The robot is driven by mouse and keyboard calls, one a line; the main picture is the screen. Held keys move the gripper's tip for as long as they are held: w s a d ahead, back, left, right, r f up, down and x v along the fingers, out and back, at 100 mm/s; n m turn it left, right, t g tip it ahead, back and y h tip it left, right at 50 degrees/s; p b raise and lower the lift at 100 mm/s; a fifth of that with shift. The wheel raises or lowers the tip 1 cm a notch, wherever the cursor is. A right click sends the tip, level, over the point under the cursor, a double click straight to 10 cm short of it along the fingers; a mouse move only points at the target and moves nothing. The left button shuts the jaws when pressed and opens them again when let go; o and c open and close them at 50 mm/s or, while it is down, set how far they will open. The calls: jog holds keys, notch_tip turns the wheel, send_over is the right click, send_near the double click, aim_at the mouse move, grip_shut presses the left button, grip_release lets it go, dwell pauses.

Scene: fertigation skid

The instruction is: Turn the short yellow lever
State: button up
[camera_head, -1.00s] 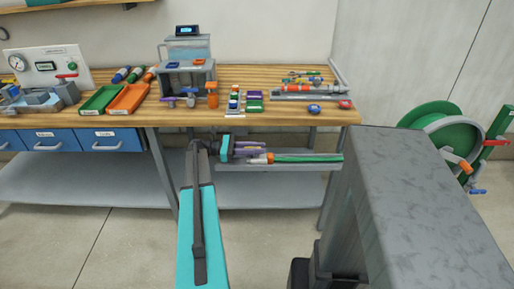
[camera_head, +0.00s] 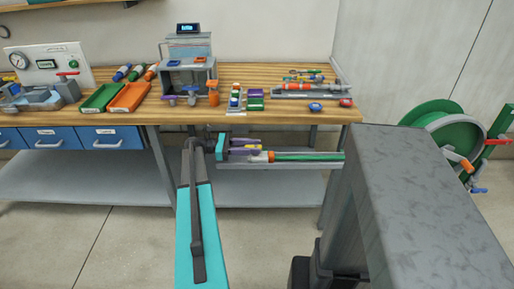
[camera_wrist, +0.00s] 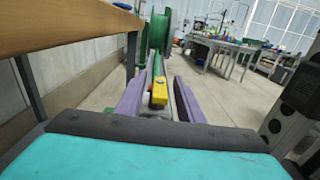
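The short yellow lever (camera_wrist: 158,93) shows in the wrist view, at the near end of a green pipe (camera_wrist: 155,65). My gripper (camera_wrist: 158,95) has its two purple fingers on either side of the lever, with a gap visible on each side. It is open. In the head view my gripper (camera_head: 258,147) is a teal body with purple fingers, just below the bench front edge, pointing right along the green pipe (camera_head: 308,156). Only a little of the yellow lever shows there, by the fingers. Whether a finger touches it, I cannot tell.
The pipe lies along a grey tray (camera_head: 285,165) below the wooden bench top (camera_head: 180,115). Small parts and orange and green trays stand on the bench. A green hose reel (camera_head: 445,135) stands at the right. Floor in front is clear.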

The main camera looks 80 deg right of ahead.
jog(key=w, duration=0.7)
jog(key=w+a, duration=0.1)
jog(key=w, duration=0.2)
jog(key=shift+w, duration=0.15)
jog(key=shift+w+a, duration=0.1)
jog(key=shift+w, duration=0.55)
